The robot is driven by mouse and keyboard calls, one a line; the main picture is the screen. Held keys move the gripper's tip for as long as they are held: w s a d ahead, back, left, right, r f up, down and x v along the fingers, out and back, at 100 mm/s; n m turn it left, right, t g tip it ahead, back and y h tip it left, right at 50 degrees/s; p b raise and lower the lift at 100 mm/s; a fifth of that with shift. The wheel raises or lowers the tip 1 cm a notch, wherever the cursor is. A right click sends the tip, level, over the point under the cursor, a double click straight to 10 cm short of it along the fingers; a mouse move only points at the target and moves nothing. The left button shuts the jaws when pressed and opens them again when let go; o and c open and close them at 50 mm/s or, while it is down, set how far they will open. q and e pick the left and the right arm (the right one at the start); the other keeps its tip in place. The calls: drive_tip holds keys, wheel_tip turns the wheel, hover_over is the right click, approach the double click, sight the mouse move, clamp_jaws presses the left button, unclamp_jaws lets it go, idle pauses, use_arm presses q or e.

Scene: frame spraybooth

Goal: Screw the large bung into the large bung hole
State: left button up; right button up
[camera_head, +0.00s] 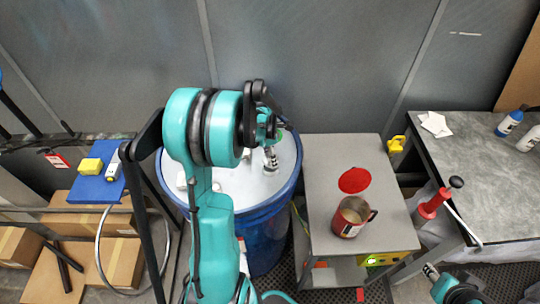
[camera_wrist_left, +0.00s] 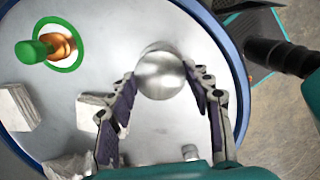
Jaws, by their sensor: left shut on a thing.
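The silver, rounded metal piece that looks like the large bung (camera_wrist_left: 160,72) is between the fingertips of my left gripper (camera_wrist_left: 163,84) in the left wrist view. My left gripper is shut on it, over the pale lid (camera_wrist_left: 150,125) of a blue drum. In the head view my left gripper (camera_head: 270,158) is above the drum's lid (camera_head: 240,190), partly behind my arm. The large bung hole is not visible. I cannot tell whether the bung touches the lid. My right gripper (camera_head: 431,271) shows small at the lower right, its opening unclear.
A brass fitting with a green cap and ring (camera_wrist_left: 50,48) and several grey blocks (camera_wrist_left: 95,112) are on the lid. A grey cart (camera_head: 320,160) with a red can (camera_head: 350,218) stands right of the drum. A workbench (camera_head: 470,190) stands farther right, and a blue tray (camera_head: 98,190) at left.

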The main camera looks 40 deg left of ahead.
use_arm(q)
drive_tip(key=shift+f+b, duration=0.85)
drive_tip(key=shift+f, duration=0.1)
idle(0.3)
drive_tip(key=o, duration=0.6)
drive_tip(key=c, duration=0.4)
drive_tip(key=m+b, duration=0.1)
drive_tip(key=m, duration=0.2)
drive_tip(key=shift+f, duration=0.1)
drive_tip(key=shift+c, duration=0.2)
drive_tip(key=shift+m, duration=0.8)
drive_tip(key=shift+m+g, duration=0.3)
drive_tip(key=shift+m, duration=0.6)
drive_tip(key=m, duration=0.2)
drive_tip(key=shift+m+h+b, duration=0.3)
drive_tip(key=shift+m+b, duration=0.1)
